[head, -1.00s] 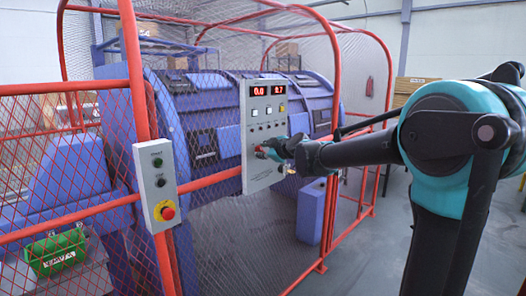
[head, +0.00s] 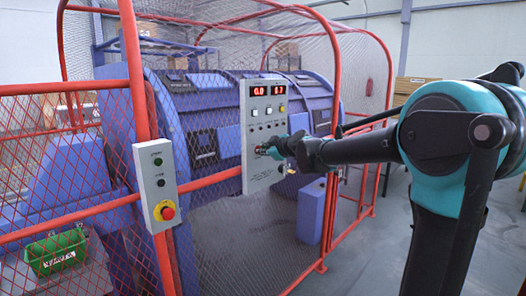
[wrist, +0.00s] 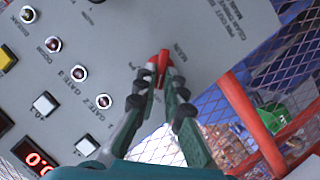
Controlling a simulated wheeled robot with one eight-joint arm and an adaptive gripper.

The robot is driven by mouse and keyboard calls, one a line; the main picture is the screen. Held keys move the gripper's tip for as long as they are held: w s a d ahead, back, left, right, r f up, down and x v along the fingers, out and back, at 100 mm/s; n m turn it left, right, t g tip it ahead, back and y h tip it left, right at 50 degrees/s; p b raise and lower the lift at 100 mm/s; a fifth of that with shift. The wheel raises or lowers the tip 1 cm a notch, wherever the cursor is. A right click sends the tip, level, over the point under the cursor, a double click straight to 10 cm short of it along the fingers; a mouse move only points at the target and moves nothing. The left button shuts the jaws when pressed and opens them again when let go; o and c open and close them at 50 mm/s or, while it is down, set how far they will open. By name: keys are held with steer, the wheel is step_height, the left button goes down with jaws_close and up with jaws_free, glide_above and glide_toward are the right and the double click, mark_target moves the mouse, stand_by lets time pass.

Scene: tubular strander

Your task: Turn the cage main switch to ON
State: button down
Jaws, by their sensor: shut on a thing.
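The grey control panel (head: 265,133) stands at the red mesh cage, with two red number displays at its top. The cage main switch (wrist: 162,62) has a red handle and sits beside the lettering "MAIN" in the wrist view. My gripper (wrist: 161,73) is shut on this handle, one finger on each side. In the head view my gripper (head: 268,150) reaches the lower part of the panel from the right. The fingers hide part of the switch and its markings, so I cannot tell which position it is in.
White buttons (wrist: 45,104) and red lamps (wrist: 78,74) are on the panel near my gripper. A smaller box with a red emergency stop (head: 167,212) is on a cage post to the left. Red cage rails (head: 325,230) run below. Grey floor is open at right.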

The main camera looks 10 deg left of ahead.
steer(key=shift+w+d+m+g+y, duration=0.25)
steer(key=shift+m+g+y, duration=0.7)
steer(key=shift+m, duration=0.95)
steer(key=shift+w+d+m+g+y, duration=0.25)
steer(key=shift+m+g+y, duration=0.65)
steer(key=shift+m, duration=1)
steer(key=shift+w+d+m+g+y, duration=0.25)
steer(key=shift+m+g+y, duration=0.4)
steer(key=shift+m+g, duration=0.9)
steer(key=shift+f+m+t, duration=0.1)
steer(key=shift+m+t, duration=0.2)
steer(key=shift+m, duration=0.25)
steer(key=c, duration=1.6)
jaws_free()
steer(key=shift+w, duration=0.1)
steer(key=v, duration=1.2)
